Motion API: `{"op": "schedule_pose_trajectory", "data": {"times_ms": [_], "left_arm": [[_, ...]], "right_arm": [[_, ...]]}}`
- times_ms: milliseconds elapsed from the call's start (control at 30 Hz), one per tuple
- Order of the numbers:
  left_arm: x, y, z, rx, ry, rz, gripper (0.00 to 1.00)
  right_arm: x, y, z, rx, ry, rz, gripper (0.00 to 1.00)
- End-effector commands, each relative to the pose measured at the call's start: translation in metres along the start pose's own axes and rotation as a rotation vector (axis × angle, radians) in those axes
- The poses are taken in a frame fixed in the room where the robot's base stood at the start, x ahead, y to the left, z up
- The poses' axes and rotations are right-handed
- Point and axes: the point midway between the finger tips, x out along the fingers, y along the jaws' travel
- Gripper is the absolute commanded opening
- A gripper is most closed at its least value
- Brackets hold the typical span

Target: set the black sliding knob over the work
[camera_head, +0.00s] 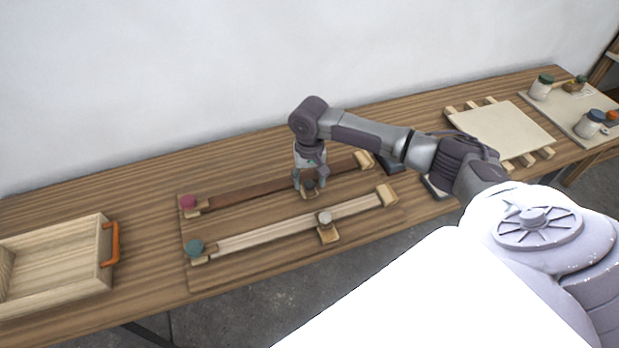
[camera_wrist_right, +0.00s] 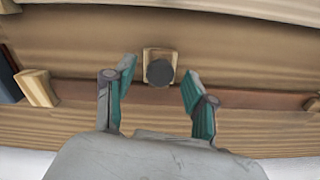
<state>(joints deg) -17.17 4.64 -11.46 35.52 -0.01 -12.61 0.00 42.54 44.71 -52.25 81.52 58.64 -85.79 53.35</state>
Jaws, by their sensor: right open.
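The black knob (camera_head: 309,184) sits on a small wooden slider on the dark brown rail (camera_head: 243,191), the rear of two rails on a wooden board. The knob also shows in the right wrist view (camera_wrist_right: 159,72), just beyond and between the fingertips. My right gripper (camera_head: 309,181) points down over this knob from above, its fingers spread either side with a gap. It shows in the wrist view (camera_wrist_right: 155,85) with green finger pads. A pinkish-red knob (camera_head: 188,202) marks the left end of the dark rail. My left gripper is not in view.
In front runs a pale rail (camera_head: 270,232) with a grey-white knob (camera_head: 324,218) on its slider and a teal knob (camera_head: 195,247) at its left end. A wooden tray with an orange handle (camera_head: 115,242) stands left. A pale panel on slats (camera_head: 500,128) and jars lie right.

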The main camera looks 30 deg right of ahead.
Motion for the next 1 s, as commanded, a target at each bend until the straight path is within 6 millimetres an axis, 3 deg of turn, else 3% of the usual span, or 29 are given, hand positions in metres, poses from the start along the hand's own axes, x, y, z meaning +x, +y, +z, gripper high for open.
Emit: {"op": "schedule_pose_trajectory", "data": {"times_ms": [267, 600, 867, 1000], "left_arm": [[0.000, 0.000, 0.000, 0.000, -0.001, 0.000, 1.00], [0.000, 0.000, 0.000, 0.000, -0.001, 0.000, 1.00], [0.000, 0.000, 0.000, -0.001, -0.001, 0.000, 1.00], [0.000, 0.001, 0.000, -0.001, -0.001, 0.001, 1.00]], "right_arm": [[0.002, 0.000, 0.000, 0.000, 0.000, 0.000, 0.55], [0.001, 0.000, 0.000, 0.000, 0.000, 0.000, 0.00], [0.001, 0.000, -0.001, 0.000, 0.001, 0.000, 0.00], [0.000, -0.004, -0.015, 0.003, 0.003, -0.001, 0.00]]}}
